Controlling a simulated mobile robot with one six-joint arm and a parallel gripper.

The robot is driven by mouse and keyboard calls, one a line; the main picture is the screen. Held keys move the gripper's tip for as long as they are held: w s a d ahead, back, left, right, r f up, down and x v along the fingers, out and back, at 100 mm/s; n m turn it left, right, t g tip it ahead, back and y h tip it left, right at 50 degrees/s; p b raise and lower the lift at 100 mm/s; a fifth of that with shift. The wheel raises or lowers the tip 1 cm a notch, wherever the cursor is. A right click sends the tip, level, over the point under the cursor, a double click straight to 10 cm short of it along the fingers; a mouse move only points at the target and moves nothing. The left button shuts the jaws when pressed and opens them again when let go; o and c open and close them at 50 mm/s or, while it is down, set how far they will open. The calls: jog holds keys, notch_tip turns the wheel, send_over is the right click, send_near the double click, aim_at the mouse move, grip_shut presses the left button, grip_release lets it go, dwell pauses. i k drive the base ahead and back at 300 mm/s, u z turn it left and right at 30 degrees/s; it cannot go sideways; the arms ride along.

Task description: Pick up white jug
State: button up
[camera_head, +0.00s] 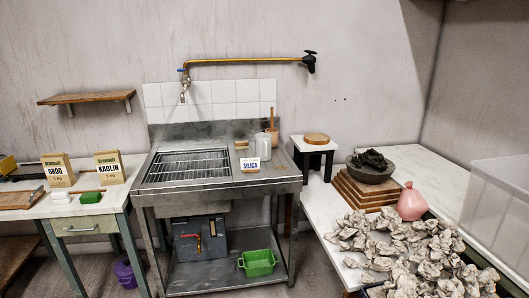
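A pale, whitish-grey jug-like vessel (262,146) stands upright on the right side of the metal sink unit (225,186), behind the white SILICA packet (250,164). The packet is close in front of its left side. The vessel is small in the picture, and I cannot make out a handle clearly. My gripper is not in view.
A wooden pestle-like tool in a pot (272,131) stands just behind the vessel. A small black stool (315,151) is to the right. The white table (323,210) holds stacked boards, a dark bowl (371,172), a pink vase (411,203) and crumpled paper-like lumps (400,250).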

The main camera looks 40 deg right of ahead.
aim_at(263, 141)
jog(key=i, duration=0.9)
jog(key=u, duration=0.05)
